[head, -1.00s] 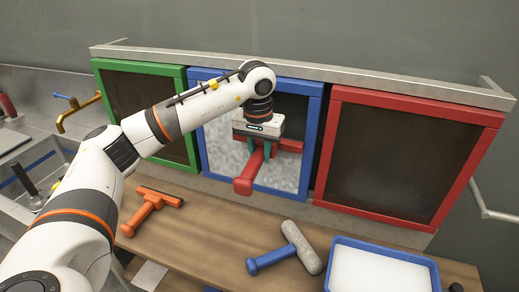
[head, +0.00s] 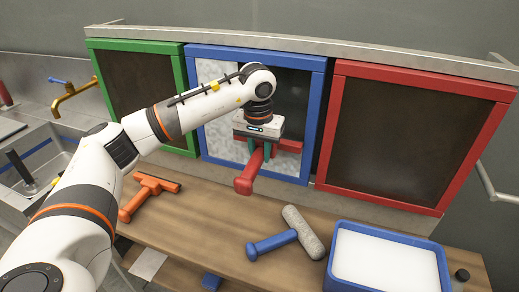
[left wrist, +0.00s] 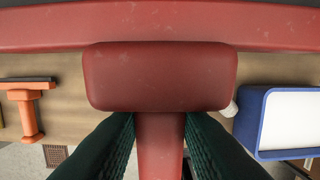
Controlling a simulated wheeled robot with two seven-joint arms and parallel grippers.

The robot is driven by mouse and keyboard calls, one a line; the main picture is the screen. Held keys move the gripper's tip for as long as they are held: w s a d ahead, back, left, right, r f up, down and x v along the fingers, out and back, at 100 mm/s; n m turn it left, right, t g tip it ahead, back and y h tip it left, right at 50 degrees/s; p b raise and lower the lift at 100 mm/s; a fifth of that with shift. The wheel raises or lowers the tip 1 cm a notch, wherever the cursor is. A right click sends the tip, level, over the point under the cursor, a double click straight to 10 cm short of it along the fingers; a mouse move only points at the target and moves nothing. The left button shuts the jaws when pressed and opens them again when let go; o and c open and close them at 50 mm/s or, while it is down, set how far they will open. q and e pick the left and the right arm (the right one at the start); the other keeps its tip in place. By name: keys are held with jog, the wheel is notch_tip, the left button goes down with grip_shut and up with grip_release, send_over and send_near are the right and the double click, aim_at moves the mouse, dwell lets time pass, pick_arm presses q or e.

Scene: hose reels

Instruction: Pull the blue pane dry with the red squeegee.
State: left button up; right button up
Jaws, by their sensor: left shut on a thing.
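The blue pane (head: 322,115) is the middle one of three framed panes. Whitish foam (head: 215,72) covers its left strip and the part below the squeegee; the area above and right of the squeegee is dark and clear. My left gripper (head: 258,152) is shut on the handle of the red squeegee (head: 245,184), whose head lies across the pane. In the left wrist view the red squeegee (left wrist: 160,75) fills the middle, with its handle between my fingers (left wrist: 160,135). My arm hides part of the pane. My right gripper is not in view.
A green-framed pane (head: 100,75) is at left, a red-framed pane (head: 335,130) at right. On the wooden bench lie an orange squeegee (head: 145,196), a blue-handled roller (head: 270,243) and a blue tray (head: 330,262). A sink and brass tap (head: 75,95) stand at left.

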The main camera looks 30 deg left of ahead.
pick_arm(q)
notch_tip(320, 180, down, 10)
jog(key=b, duration=0.7)
dwell(0.6)
jog(key=shift+f, duration=0.1)
jog(key=s+d+b, duration=0.1)
jog(key=s, duration=0.5)
jog(key=shift+s+d, duration=0.3)
